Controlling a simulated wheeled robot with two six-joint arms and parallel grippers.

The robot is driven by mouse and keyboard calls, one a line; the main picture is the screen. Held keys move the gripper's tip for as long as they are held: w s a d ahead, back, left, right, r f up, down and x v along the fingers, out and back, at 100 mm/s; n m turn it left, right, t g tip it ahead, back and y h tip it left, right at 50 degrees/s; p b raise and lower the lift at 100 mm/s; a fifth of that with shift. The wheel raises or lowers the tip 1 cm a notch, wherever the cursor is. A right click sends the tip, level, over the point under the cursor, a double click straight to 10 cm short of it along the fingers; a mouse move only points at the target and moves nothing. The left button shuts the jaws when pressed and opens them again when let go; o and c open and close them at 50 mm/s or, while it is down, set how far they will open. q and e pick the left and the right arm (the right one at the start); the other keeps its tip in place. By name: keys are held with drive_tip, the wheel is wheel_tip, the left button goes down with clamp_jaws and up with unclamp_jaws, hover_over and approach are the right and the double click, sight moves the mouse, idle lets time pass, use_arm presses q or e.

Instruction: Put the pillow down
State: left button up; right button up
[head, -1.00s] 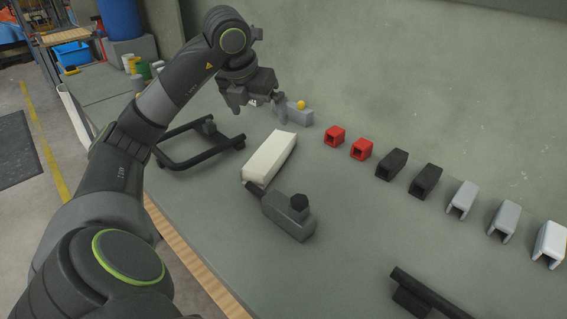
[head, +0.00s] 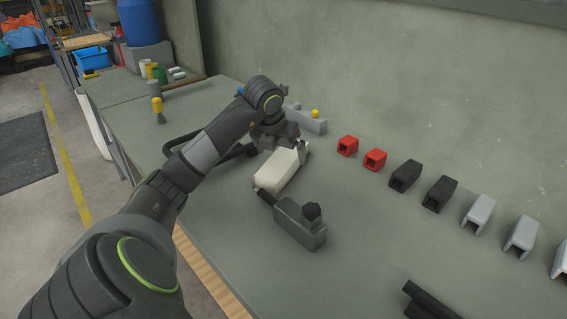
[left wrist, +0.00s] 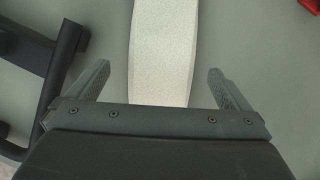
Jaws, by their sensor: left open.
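The pillow is a cream-white padded block (head: 281,171) lying on the grey-green bench top. My left gripper (head: 284,146) is over its far end, with a finger showing at the block's right side. In the left wrist view the pillow (left wrist: 164,50) runs between the two spread fingers of the left gripper (left wrist: 160,86), with a gap on each side. The gripper is open and holds nothing. How high the fingers are above the bench is hard to tell. My right gripper is not in view.
A grey block with a dark knob (head: 301,222) stands at the pillow's near end. A black frame (head: 230,153) lies to its left. Red brackets (head: 347,146) and other brackets line the right. A black bar (head: 430,302) lies at the front. Bench between is clear.

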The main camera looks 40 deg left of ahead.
use_arm(q)
drive_tip(key=x, duration=0.4)
drive_tip(key=shift+d+r, duration=0.1)
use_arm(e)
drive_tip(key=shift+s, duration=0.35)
use_arm(q)
drive_tip(key=c, duration=1.1)
wheel_tip(320, 180, up, 9)
drive_tip(key=shift+w+r, duration=0.1)
drive_tip(key=shift+r, duration=0.1)
drive_tip(key=shift+c, duration=0.2)
wheel_tip(320, 180, up, 8)
drive_tip(key=p, duration=0.7)
hover_over(283, 157)
drive_tip(key=shift+d+r+p, duration=0.15)
drive_tip(key=shift+r+p, duration=0.45)
drive_tip(key=shift+p, duration=0.05)
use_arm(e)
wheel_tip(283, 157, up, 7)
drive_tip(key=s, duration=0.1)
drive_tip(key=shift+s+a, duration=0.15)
